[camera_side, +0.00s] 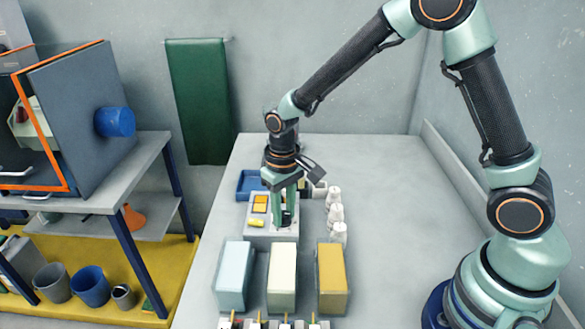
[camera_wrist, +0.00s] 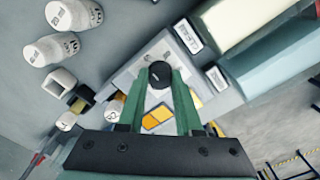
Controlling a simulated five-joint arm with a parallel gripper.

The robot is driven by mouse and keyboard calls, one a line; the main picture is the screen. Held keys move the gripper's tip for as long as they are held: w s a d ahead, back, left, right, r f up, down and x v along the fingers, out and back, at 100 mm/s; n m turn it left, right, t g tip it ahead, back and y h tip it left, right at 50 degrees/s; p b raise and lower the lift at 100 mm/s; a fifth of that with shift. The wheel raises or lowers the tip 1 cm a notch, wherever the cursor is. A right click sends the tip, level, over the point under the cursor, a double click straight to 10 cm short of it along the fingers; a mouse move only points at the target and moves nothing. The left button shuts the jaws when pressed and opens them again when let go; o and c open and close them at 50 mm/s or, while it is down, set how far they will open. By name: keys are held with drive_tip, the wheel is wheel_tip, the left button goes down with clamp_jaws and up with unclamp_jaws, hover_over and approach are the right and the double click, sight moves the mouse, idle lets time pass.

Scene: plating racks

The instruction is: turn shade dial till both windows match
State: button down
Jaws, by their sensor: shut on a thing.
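The shade dial (camera_wrist: 160,73) is a round black knob on a pale grey box (camera_side: 272,240). My gripper (camera_side: 286,219) reaches down onto the box from above. In the wrist view its green fingers (camera_wrist: 160,78) are shut on the dial, one on each side.
Light blue (camera_side: 233,275), cream (camera_side: 283,278) and yellow (camera_side: 331,278) blocks stand in front of the box. White bottles (camera_side: 337,213) stand close on its right. A blue tray (camera_side: 249,185) lies behind.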

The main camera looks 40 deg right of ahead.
sight(284, 214)
drive_tip(key=c, duration=0.6)
unclamp_jaws()
drive_tip(key=shift+r, duration=0.1)
wheel_tip(284, 214, up, 12)
drive_tip(key=s+d+r+t, duration=0.2)
drive_tip(key=s, duration=0.2)
drive_tip(key=s+d+r+t, duration=0.1)
drive_tip(key=s+d+r, duration=0.1)
drive_tip(key=s+d, duration=0.1)
drive_tip(key=s+d+r+t, duration=0.2)
drive_tip(key=s+d+r, duration=0.1)
drive_tip(key=s, duration=0.1)
drive_tip(key=shift+s+d+t, duration=0.15)
drive_tip(key=shift+s+t, duration=0.15)
drive_tip(key=shift+s, duration=0.05)
